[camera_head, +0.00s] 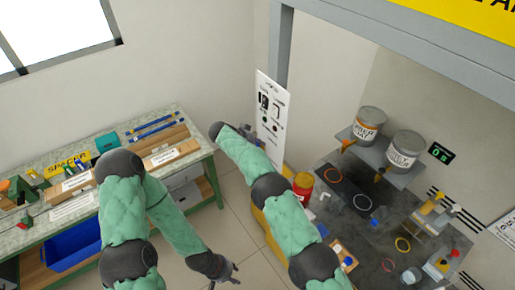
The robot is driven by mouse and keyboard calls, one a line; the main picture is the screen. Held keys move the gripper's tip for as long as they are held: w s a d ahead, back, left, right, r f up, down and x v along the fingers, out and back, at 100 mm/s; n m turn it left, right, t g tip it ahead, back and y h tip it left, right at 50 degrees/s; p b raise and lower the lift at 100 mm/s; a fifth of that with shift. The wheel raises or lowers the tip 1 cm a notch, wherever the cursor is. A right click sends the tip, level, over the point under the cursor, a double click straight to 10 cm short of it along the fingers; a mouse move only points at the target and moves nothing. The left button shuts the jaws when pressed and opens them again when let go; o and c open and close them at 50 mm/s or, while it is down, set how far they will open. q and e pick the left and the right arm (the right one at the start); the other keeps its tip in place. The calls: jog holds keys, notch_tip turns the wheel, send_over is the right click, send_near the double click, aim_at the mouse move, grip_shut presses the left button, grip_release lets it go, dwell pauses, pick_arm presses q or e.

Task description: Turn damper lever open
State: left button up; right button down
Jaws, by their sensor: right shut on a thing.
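A white control panel (272,118) with small dark and red controls stands on edge beside the grey post. My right arm reaches up to its left edge, and my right gripper (249,134) is there, small and dark against the panel. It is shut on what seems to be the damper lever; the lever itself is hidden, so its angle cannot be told. My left gripper (226,277) hangs low over the floor at bottom centre, open and empty, apart from everything.
A green workbench (192,125) with boxes, tools and a blue bin (75,246) stands at left. At right, a dark worktop (335,212) carries rings and small parts, with two labelled cans (369,125) on a shelf above. Tiled floor is clear between.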

dwell(0.6)
jog(key=c, duration=1.3)
grip_release()
jog(key=shift+w, duration=0.1)
jog(key=shift+o, duration=0.2)
jog(key=v, duration=1.2)
jog(key=shift+a+f, duration=0.1)
jog(key=shift+a, duration=0.05)
